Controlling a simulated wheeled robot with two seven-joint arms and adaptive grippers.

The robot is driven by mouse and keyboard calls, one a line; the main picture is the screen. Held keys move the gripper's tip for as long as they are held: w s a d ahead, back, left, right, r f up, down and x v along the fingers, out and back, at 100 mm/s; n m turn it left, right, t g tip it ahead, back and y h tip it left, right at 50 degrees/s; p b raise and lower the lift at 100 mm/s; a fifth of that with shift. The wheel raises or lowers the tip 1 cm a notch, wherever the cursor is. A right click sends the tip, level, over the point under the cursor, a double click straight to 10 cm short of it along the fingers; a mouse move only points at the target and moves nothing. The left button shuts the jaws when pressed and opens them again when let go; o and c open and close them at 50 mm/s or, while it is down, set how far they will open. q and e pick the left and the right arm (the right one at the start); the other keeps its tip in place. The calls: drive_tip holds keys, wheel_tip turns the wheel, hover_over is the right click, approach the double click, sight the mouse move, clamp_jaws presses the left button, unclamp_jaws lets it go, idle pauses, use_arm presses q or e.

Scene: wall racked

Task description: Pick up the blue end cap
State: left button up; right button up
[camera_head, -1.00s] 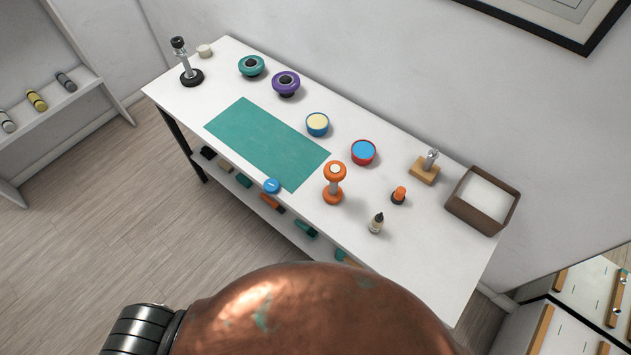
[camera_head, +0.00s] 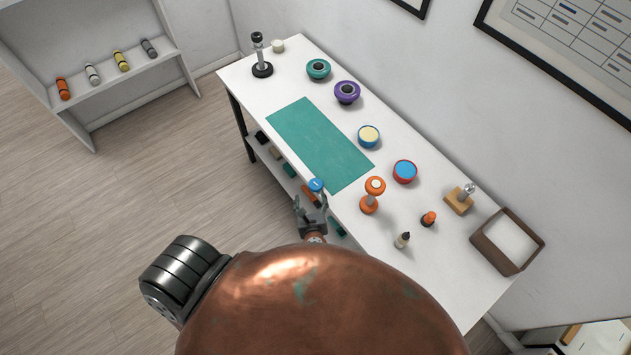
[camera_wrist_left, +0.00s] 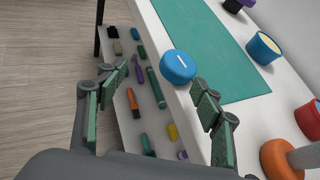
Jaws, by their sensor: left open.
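The blue end cap (camera_head: 316,185) is a small round disc with a white line on top. It lies at the front edge of the white table, by the near corner of the teal mat (camera_head: 318,143). In the left wrist view the cap (camera_wrist_left: 179,67) sits beyond the fingertips, nearer the right finger. My left gripper (camera_head: 312,207) is open and empty, just in front of the cap at the table edge. In the left wrist view its fingers (camera_wrist_left: 160,80) are spread wide, with the lower shelf showing between them. My right gripper is not in view.
An orange spool-shaped piece (camera_head: 370,203) stands right of the cap. Several small coloured items lie on the shelf below (camera_wrist_left: 135,108).

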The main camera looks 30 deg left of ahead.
sight(316, 184)
use_arm(q)
drive_tip(key=shift+w+d+r+m+t, duration=0.3)
drive_tip(key=shift+w+d+r+m, duration=0.15)
drive_tip(key=shift+d+m, duration=0.3)
drive_tip(key=shift+w+a+f+m+b, duration=0.1)
drive_tip(key=shift+w+m+b, duration=0.15)
drive_tip(key=shift+w, duration=0.25)
drive_tip(key=shift+w+a+f+m+b, duration=0.1)
drive_tip(key=shift+w+m+b, duration=0.15)
drive_tip(key=shift+w, duration=0.25)
drive_tip(key=shift+w+a+f+b, duration=0.2)
drive_tip(key=shift+w+a+b, duration=0.1)
drive_tip(key=shift+w+a, duration=0.15)
drive_tip(key=b+x, duration=0.2)
drive_tip(key=x, duration=0.2)
drive_tip(key=shift+w+a+f, duration=0.1)
drive_tip(key=shift+w, duration=0.3)
drive_tip(key=shift+s, duration=0.1)
drive_tip(key=shift+c, duration=0.8)
drive_tip(key=c, duration=1)
